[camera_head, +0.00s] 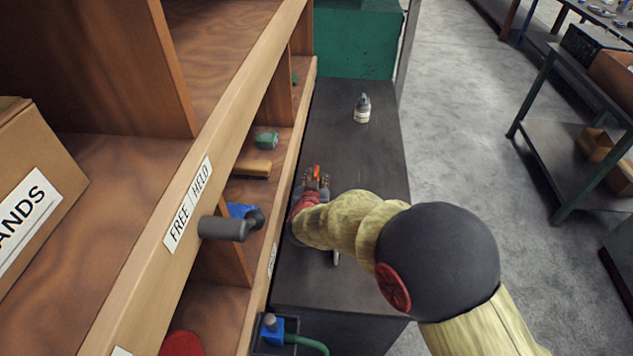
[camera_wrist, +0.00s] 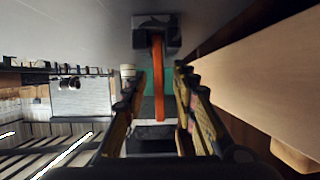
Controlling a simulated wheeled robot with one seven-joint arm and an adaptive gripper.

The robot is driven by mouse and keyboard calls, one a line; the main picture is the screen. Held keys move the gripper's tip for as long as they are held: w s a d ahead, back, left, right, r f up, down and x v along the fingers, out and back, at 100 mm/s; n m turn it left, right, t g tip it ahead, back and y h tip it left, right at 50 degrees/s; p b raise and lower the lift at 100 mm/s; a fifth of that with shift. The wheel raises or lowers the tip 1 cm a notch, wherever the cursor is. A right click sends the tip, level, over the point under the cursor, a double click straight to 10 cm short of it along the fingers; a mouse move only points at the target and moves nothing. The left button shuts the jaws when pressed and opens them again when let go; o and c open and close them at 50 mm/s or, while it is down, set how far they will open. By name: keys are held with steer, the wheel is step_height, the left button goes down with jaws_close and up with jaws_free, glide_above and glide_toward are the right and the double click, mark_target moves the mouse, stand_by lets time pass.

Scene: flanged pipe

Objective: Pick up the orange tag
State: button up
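The orange tag (camera_wrist: 158,85) is a long narrow strip in the middle of the wrist view. Its upper end meets a dark block (camera_wrist: 148,33). In the head view, a small bit of orange (camera_head: 317,170) shows at the fingertips, over the dark bench top. My gripper (camera_wrist: 161,72) is open, with one finger on each side of the tag and a visible gap to each. In the head view, my gripper (camera_head: 316,181) is small and partly hidden by my arm.
The dark bench top (camera_head: 335,120) carries a small white bottle (camera_head: 362,109) farther back. A wooden shelf unit (camera_head: 215,150) borders the bench closely on the left. A green box (camera_head: 355,42) stands at the far end. Open floor lies to the right.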

steer(key=shift+c, duration=1.2)
steer(key=c, duration=0.4)
steer(key=shift+r, duration=0.1)
jaws_close()
